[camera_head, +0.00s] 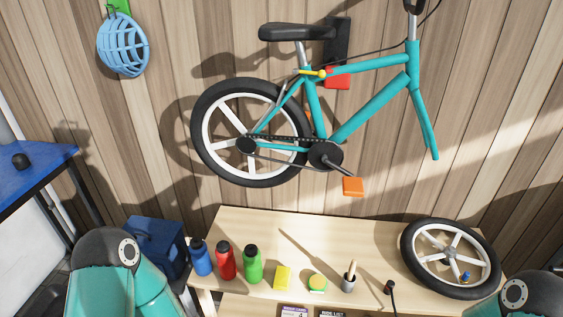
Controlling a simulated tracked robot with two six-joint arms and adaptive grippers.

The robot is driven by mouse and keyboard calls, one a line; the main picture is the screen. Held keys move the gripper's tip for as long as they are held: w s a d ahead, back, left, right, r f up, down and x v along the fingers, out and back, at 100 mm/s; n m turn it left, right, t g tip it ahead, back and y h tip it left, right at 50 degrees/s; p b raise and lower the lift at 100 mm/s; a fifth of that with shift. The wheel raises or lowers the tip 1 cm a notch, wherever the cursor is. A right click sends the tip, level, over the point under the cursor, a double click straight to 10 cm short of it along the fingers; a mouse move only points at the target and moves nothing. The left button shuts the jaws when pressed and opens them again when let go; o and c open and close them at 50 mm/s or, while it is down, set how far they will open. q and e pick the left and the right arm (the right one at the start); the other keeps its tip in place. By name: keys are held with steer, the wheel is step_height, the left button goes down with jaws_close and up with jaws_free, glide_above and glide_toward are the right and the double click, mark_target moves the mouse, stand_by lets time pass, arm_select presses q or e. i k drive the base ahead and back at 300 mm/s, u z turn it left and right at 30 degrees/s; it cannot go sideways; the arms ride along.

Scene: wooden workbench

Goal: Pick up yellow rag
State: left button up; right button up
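A small yellow rectangular item (283,278), which looks like the folded yellow rag, lies on the wooden workbench (325,233) near its front edge. It sits between the green bottle (253,263) on its left and a small round yellow-and-green item (317,282) on its right. Nothing covers it. Only upper parts of my two arms show at the lower left and lower right. Neither gripper is in view.
Blue (201,258) and red (226,262) bottles stand left of the green one. A grey cup (349,282) holding a handle, a small dark item (389,287) and a loose wheel (450,258) are to the right. A teal bicycle (375,105) hangs above. The bench's back strip is mostly clear.

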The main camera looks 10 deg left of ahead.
mark_target(282, 280)
steer(key=k, duration=0.55)
steer(key=z, duration=0.3)
steer(key=i, duration=1.35)
steer(key=z, duration=0.15)
